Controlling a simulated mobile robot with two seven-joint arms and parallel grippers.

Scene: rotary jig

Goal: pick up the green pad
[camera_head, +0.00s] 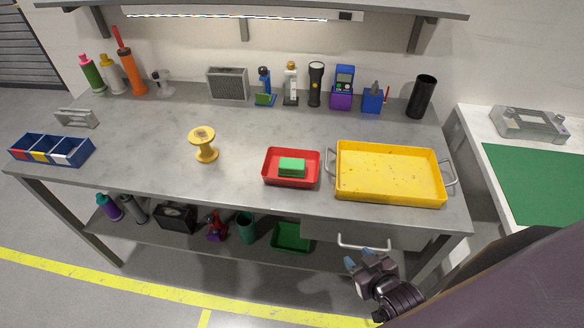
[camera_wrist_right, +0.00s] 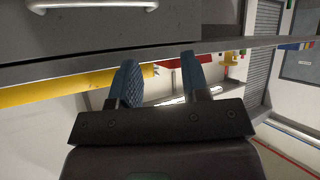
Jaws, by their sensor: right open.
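The green pad (camera_head: 291,166) is a small green block lying in a shallow red tray (camera_head: 270,178) near the front of the grey workbench (camera_head: 150,168). My right gripper (camera_head: 361,262) is open and empty, in front of the bench and below its top edge, near the drawer handle, to the right of the red tray. In the right wrist view its two blue fingers (camera_wrist_right: 160,78) are spread apart with nothing between them. My left gripper is not in view.
A yellow tray (camera_head: 390,201) with side handles stands right of the red tray. A yellow spool (camera_head: 203,150) and a blue bin (camera_head: 50,161) stand to the left. Bottles and tools line the back. The drawer handle (camera_head: 363,246) sticks out near my right gripper.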

